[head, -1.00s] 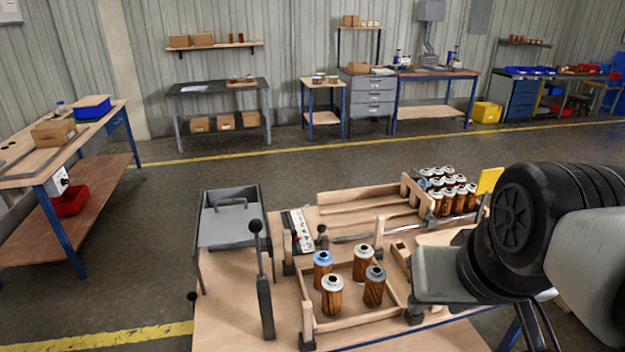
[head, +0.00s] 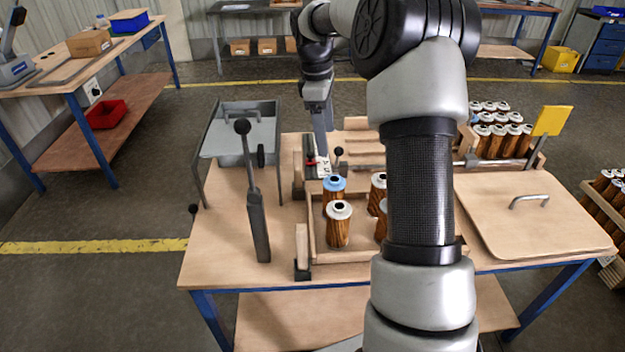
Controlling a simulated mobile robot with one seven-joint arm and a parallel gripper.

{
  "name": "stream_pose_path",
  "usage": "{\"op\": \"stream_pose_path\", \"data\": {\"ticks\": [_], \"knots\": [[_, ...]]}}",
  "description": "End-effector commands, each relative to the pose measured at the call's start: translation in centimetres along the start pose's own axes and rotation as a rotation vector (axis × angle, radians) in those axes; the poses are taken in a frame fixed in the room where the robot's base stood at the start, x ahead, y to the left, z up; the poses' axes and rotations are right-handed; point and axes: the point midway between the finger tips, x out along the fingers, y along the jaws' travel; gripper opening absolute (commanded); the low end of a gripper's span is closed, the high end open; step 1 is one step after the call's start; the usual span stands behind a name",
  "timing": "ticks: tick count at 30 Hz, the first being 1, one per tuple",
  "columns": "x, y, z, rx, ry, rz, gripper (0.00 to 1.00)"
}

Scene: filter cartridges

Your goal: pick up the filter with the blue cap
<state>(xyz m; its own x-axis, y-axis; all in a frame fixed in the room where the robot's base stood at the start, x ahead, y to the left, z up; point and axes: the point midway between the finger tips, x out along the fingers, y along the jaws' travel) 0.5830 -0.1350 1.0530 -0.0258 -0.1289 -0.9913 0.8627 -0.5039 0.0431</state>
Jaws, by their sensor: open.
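The filter with the blue cap (head: 334,187) stands upright in a shallow wooden tray (head: 352,262) on the workbench. It has a brown wood-grain body, partly hidden by a white-capped filter (head: 339,226) in front of it. My gripper (head: 323,150) points down just behind and above the blue cap, slightly left of it, and looks apart from it. The gripper is open and holds nothing visible; only a narrow side of its fingers shows. More filters (head: 378,192) stand to the right in the tray, partly hidden by my arm.
A black-knobbed upright lever (head: 257,210) stands left of the tray. A grey bin (head: 233,140) is at the back left. Several filters fill a rack (head: 497,135) at the back right beside a yellow plate (head: 552,120). A wooden lid (head: 535,215) with a handle lies at the right.

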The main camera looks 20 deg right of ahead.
Motion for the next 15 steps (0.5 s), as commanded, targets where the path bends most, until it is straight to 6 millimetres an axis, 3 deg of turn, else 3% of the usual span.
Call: {"op": "stream_pose_path", "data": {"ticks": [1, 5, 15], "knots": [[1.8, 0.8, 0.1, -0.018, 0.003, -0.017, 0.7], [3.6, 1.8, 0.4, -0.053, 0.004, -0.036, 0.7], [10.2, 1.6, 0.4, -0.059, 0.004, -0.042, 0.7]]}}
